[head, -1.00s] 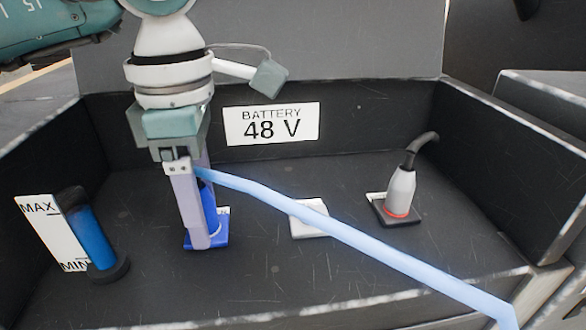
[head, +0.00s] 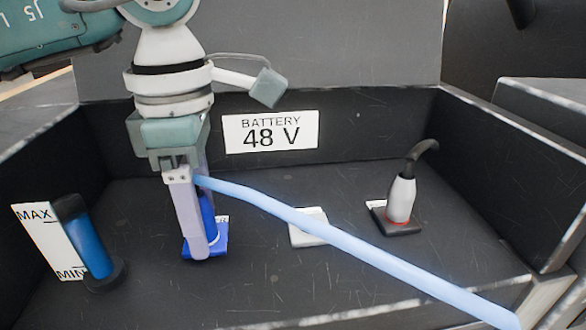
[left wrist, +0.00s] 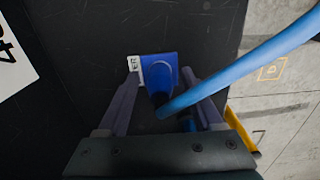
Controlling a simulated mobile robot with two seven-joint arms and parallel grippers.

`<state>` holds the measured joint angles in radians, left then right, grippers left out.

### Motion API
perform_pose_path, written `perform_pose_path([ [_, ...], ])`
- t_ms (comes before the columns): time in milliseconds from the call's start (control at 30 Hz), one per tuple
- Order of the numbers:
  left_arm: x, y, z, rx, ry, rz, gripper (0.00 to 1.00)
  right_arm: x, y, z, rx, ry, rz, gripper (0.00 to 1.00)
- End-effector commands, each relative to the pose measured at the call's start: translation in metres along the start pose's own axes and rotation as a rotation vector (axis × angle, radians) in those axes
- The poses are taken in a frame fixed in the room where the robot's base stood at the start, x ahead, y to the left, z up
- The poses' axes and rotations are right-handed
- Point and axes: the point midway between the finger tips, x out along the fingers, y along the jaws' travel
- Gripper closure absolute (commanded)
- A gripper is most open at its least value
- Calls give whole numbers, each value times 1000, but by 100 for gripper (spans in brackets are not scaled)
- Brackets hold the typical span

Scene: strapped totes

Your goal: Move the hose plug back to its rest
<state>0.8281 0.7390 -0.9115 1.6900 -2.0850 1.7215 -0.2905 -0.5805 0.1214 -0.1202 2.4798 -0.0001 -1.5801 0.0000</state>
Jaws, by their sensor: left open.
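The blue hose plug (head: 208,208) stands upright at a blue square base (head: 217,250) on the tray floor. The light blue hose (head: 345,238) runs from its top toward the lower right. My left gripper (head: 197,252) points down at the plug, its fingers open on either side of it; the near finger hides part of the plug in the head view. In the left wrist view the open fingers (left wrist: 158,80) flank the blue base (left wrist: 160,68) with its small white label, and the hose (left wrist: 250,68) crosses above. My right gripper is not in view.
A white block (head: 308,234) lies under the hose at mid-floor. A grey plug with a red ring (head: 402,200) stands on a black base at right. A blue cylinder (head: 88,240) stands by a MAX/MIN card at left. Dark walls enclose the tray.

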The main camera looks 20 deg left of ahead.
Motion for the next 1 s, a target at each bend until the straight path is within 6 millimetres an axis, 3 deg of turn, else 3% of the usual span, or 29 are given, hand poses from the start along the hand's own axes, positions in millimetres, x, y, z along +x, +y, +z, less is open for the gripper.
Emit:
perform_pose_path([
  [533, 0, 0, 0, 0, 1, 0, 32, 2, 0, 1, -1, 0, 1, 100],
  [1000, 0, 0, 0, 0, 1, 0, 84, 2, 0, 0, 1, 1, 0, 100],
])
